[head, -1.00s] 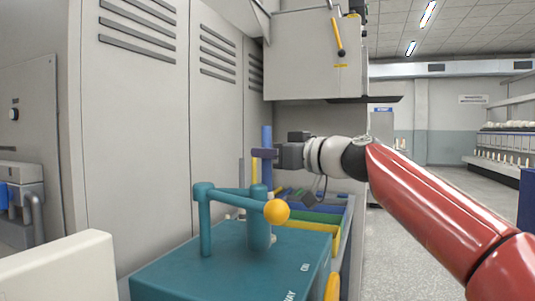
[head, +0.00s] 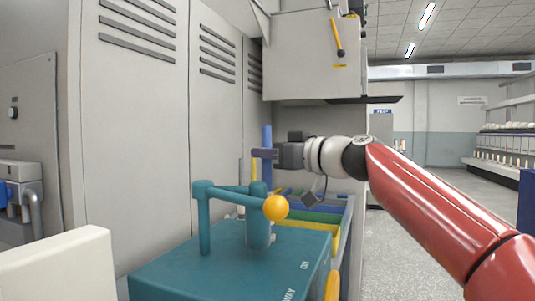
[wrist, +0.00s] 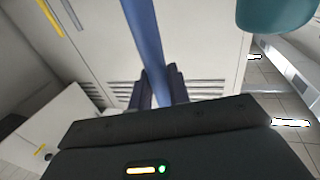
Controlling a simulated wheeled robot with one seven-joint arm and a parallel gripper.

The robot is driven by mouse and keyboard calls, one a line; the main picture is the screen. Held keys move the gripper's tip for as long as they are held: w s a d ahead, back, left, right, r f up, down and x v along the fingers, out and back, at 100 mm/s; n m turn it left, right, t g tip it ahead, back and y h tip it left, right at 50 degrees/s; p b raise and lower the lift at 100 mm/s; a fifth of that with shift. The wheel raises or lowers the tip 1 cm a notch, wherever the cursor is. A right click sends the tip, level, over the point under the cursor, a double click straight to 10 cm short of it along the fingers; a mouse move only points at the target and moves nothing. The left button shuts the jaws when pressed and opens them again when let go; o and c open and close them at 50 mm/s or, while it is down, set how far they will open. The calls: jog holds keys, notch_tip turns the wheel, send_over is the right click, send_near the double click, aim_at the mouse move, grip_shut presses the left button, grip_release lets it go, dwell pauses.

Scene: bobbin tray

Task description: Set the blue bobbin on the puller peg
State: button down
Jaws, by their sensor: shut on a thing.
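The blue bobbin (head: 267,136) is a long slim blue tube, standing upright in the head view. My gripper (head: 265,153) is shut on it around its upper part. In the wrist view the blue bobbin (wrist: 143,35) runs between the two dark fingers (wrist: 157,88). The teal puller (head: 225,258) stands in front, with a bent bar, an orange ball knob (head: 276,207) and an upright teal post (head: 259,232). The bobbin's lower end is hidden behind the post, so I cannot tell what is under it. No separate peg can be made out.
Behind the puller lies a tray (head: 345,222) with blue, green and yellow rows. A yellow upright tube (head: 254,172) stands left of the bobbin. Grey cabinets (head: 135,130) close off the left side. A white block (head: 60,268) is at front left. Open floor (head: 400,250) lies to the right.

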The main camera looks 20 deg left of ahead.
jog(key=shift+f, duration=0.3)
jog(key=c, duration=1.6)
grip_release()
jog(key=shift+b, duration=0.3)
jog(key=b+v, duration=0.7)
jog(key=v, duration=0.4)
